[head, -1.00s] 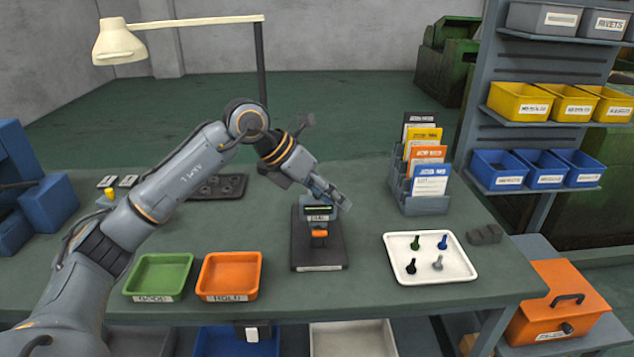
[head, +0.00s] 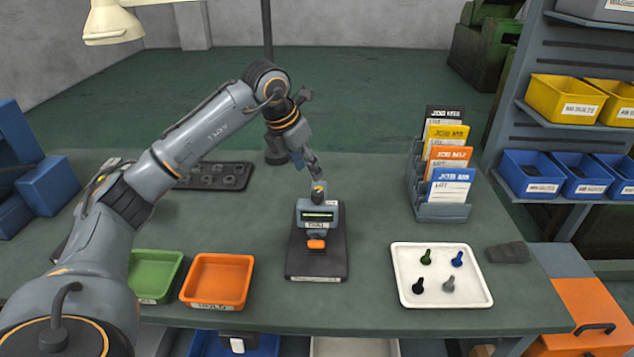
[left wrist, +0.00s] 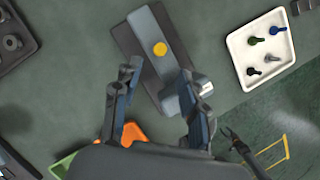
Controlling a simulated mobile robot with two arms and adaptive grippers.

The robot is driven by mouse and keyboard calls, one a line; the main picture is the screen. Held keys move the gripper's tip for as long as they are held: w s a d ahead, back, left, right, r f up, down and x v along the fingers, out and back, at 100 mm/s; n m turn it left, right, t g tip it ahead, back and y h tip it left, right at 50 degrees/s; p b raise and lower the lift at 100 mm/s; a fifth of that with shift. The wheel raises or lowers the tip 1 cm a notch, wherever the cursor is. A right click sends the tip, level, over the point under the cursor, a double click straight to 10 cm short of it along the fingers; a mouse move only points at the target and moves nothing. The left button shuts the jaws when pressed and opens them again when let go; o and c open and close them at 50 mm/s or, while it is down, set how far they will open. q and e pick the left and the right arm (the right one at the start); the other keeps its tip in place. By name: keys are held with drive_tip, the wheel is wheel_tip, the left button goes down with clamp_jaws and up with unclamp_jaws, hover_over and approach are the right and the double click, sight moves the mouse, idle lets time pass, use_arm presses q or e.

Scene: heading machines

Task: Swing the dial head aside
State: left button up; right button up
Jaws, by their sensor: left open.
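The dial head (head: 318,216) is a blue-grey block with a dark display, standing on a dark base plate (head: 328,268) in the middle of the bench. An orange part (head: 316,244) sits at its lower front. In the left wrist view the dial head (left wrist: 158,38) is a long bar with a yellow dot on top and a silver cylinder beside its near end. My left gripper (head: 316,178) is open and points down just above and behind the dial head. In the left wrist view its fingers (left wrist: 160,82) are spread, the right one overlapping the bar's near end; contact cannot be told. My right gripper is not seen.
Orange (head: 218,281) and green (head: 152,274) trays lie left of the base plate. A white tray (head: 405,293) with several small pieces lies right, with a card rack (head: 443,212) behind it. A dark tray (head: 215,176) lies behind my left arm. Bench between base plate and white tray is clear.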

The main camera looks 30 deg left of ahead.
sight(317, 185)
use_arm(q)
drive_tip(key=x, duration=0.4)
drive_tip(key=shift+w+p, duration=0.2)
drive_tip(key=shift+p, duration=0.1)
drive_tip(key=shift+x, duration=1.25)
drive_tip(key=shift+f+p, duration=0.3)
drive_tip(key=shift+w+f, duration=0.2)
drive_tip(key=shift+f, duration=0.15)
drive_tip(key=shift+c, duration=0.7)
drive_tip(key=c, duration=0.7)
clamp_jaws()
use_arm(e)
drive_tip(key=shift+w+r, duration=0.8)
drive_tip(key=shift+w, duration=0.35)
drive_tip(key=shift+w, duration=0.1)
